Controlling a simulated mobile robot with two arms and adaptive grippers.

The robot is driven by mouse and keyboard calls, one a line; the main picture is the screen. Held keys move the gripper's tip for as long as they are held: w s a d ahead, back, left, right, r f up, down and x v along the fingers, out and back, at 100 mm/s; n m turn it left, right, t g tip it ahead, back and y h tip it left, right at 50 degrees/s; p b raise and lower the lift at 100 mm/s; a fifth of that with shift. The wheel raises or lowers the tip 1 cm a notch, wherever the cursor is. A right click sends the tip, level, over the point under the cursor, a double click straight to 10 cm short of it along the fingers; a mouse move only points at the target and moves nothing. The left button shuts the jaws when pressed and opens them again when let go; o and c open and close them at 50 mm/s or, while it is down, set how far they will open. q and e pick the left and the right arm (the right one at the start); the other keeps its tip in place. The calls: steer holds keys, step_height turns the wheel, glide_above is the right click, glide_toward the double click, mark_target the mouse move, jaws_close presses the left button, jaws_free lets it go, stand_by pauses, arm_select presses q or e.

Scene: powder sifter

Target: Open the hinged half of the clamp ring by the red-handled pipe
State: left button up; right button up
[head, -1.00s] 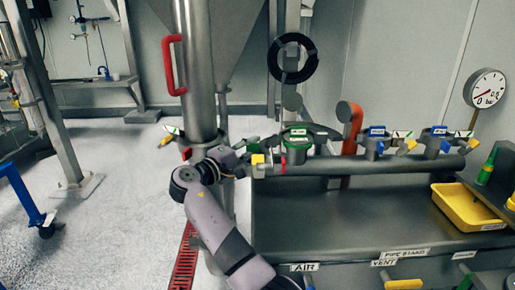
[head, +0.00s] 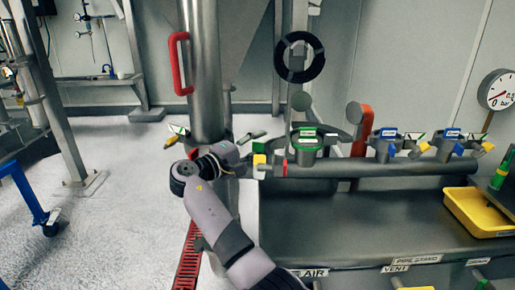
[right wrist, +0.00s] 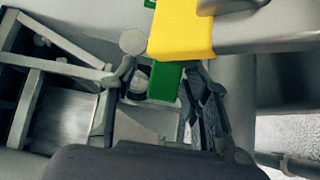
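The red-handled pipe (head: 205,75) stands upright left of centre in the head view, with its red handle (head: 178,65) on the left side. The clamp ring at its lower end is largely hidden by my right wrist; a white-green tag (head: 178,129) and a yellow tip (head: 170,142) show at its left. My right gripper (head: 243,148) is just right of the pipe. In the right wrist view its fingers (right wrist: 167,78) are apart, with a green piece (right wrist: 165,85) below a yellow part (right wrist: 181,30) between them. I cannot tell whether they touch it. My left gripper is out of view.
A horizontal manifold (head: 365,168) with several clamps runs along the bench (head: 350,215) to the right. A yellow tray (head: 480,212) and a pressure gauge (head: 499,90) are at the far right. A blue frame (head: 25,195) stands at the left; the floor between is clear.

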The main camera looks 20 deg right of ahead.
steer(key=shift+s+f, duration=0.1)
steer(key=shift+a, duration=0.1)
steer(key=shift+s+a+f, duration=0.1)
steer(key=shift+a, duration=0.3)
steer(key=v, duration=0.6)
steer(key=shift+a, duration=0.25)
steer(key=shift+s, duration=0.15)
